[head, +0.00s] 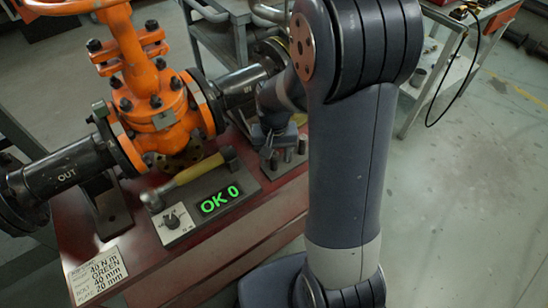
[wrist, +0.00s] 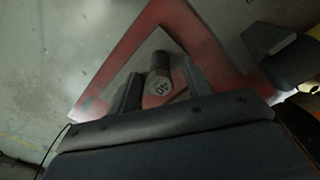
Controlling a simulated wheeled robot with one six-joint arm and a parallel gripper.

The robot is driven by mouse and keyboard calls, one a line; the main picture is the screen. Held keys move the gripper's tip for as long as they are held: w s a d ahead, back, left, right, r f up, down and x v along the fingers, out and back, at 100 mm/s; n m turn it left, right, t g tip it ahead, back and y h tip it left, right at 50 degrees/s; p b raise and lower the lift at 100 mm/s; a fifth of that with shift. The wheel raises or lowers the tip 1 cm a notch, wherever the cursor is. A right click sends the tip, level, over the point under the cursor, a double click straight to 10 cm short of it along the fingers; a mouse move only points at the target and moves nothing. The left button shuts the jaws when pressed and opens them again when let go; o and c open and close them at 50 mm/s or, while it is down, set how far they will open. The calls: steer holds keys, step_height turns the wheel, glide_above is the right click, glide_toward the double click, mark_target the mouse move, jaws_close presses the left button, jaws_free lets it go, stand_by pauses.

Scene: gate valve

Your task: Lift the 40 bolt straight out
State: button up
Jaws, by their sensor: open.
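In the wrist view the 40 bolt (wrist: 159,85) shows its grey hex head marked 40 toward the camera. My gripper (wrist: 160,70) is open, with one finger on each side of the bolt. I cannot tell whether either finger touches it; the bolt's lower part is hidden behind its head. In the head view my gripper (head: 276,142) is low over the right part of the red bench, partly hidden by my arm. Several short grey posts or bolts (head: 288,154) stand there; I cannot tell which is the 40 bolt.
An orange gate valve (head: 158,115) with black pipes stands left on the red bench (head: 262,222). A grey box with a green "OK 0" display (head: 220,199) and a yellow-handled hammer (head: 190,178) lie before it. A white card (head: 97,272) is at the front left.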

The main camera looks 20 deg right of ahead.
mark_target(274, 154)
steer(key=shift+f, duration=0.7)
steer(key=shift+c, duration=0.5)
jaws_close()
step_height(274, 154, up, 10)
steer(key=shift+r+p, duration=0.1)
steer(key=shift+p, duration=0.8)
